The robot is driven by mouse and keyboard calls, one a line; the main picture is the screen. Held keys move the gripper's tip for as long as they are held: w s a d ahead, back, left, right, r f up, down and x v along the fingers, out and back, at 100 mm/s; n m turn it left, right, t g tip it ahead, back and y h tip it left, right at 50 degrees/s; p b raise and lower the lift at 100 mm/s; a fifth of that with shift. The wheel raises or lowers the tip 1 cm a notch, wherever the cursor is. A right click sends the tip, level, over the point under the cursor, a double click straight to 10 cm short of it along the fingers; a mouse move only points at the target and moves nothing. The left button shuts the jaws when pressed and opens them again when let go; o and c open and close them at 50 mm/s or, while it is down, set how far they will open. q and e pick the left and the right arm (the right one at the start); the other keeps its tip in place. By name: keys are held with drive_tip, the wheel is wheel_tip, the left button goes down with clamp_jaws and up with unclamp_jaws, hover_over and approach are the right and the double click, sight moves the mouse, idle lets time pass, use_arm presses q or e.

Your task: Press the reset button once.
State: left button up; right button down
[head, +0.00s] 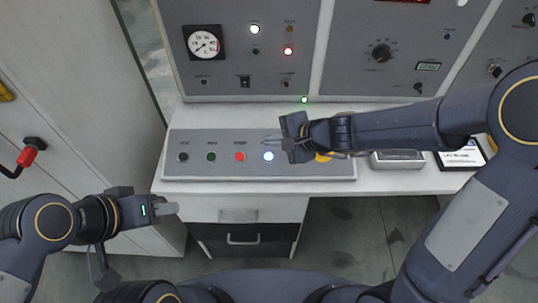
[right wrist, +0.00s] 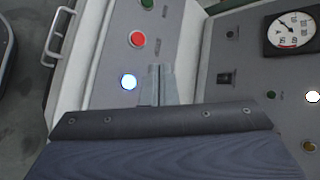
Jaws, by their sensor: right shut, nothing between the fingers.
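The button panel (head: 220,170) lies on the desk and carries a row of buttons. A glowing blue-white button (head: 268,156) sits right of a red button (head: 239,157); their labels are too small to read, so I cannot confirm which is reset. My right gripper (head: 272,140) is shut and empty, its tips over the panel close to the blue button. In the right wrist view the shut fingers (right wrist: 158,80) appear just right of the blue button (right wrist: 128,82); contact is not clear. My left gripper (head: 168,208) is off the desk's left front; its jaw gap is not visible.
A green button (head: 211,157) and a black one (head: 183,157) are further left. A yellow part (head: 323,157) is partly hidden behind my right gripper. The upright cabinet with a gauge (head: 204,43) stands behind. A grey box (head: 397,159) lies right of the panel.

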sight(269, 156)
drive_tip(key=shift+f, duration=0.15)
drive_tip(key=f+b, duration=0.2)
drive_tip(key=w+f+b, duration=0.1)
drive_tip(key=f+b, duration=0.1)
drive_tip(key=f, duration=0.1)
drive_tip(key=w+f+b, duration=0.1)
drive_tip(key=f+b, duration=0.1)
drive_tip(key=shift+f, duration=0.3)
drive_tip(key=shift+w+f+b, duration=0.2)
drive_tip(key=shift+f+b, duration=0.1)
drive_tip(key=shift+b, duration=0.1)
idle(1.4)
drive_tip(key=shift+w+f+b, duration=0.1)
drive_tip(key=shift+f+b, duration=0.25)
drive_tip(key=shift+b, duration=0.15)
drive_tip(key=shift+w+f+b, duration=0.1)
drive_tip(key=shift+f+b, duration=0.3)
drive_tip(key=shift+b, duration=0.05)
idle(0.5)
idle(0.3)
drive_tip(key=shift+s+r+p, duration=0.25)
drive_tip(key=shift+r+p, duration=0.25)
drive_tip(key=shift+r, duration=0.25)
